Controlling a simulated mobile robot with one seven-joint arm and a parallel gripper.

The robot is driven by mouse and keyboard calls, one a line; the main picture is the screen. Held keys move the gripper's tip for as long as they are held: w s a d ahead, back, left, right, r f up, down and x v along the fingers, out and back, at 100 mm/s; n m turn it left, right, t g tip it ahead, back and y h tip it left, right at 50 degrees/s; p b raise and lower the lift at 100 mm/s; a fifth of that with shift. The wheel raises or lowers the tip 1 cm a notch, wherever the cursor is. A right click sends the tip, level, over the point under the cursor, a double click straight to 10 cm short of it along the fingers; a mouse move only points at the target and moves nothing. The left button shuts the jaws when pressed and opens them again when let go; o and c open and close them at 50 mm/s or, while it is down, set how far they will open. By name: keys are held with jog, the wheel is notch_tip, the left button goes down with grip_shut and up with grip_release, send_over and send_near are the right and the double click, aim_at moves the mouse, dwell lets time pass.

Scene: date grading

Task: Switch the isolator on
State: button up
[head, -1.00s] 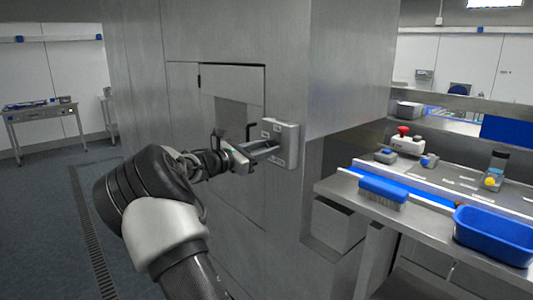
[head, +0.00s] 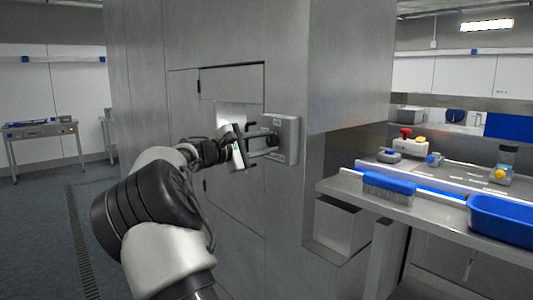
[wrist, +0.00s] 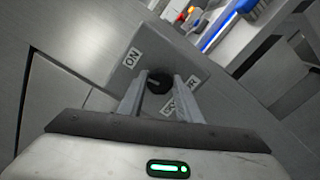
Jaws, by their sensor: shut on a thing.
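The isolator is a grey box (head: 291,126) on the side of the tall steel cabinet. In the wrist view its face (wrist: 172,48) carries an ON label (wrist: 132,57) and a second label (wrist: 181,100) partly hidden by a finger. A round black knob (wrist: 158,81) with a pale mark sits on that face. My gripper (head: 268,146) reaches the box from the left. It is shut on the knob, one finger on each side, as the wrist view also shows (wrist: 158,92). The exact direction of the knob's mark is hard to tell.
The steel cabinet (head: 350,60) has a recessed hatch panel (head: 230,85) left of the box. The floor at left is clear.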

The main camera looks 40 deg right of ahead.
jog(key=shift+f+m+b, duration=0.1)
jog(key=shift+m+b, duration=0.6)
jog(key=shift+m, duration=0.2)
jog(key=o, duration=1)
jog(key=shift+o, duration=0.2)
jog(key=shift+a, duration=0.1)
jog(key=s+a, duration=0.1)
jog(key=a, duration=1.6)
jog(key=shift+s+a, duration=0.15)
jog(key=shift+s, duration=0.05)
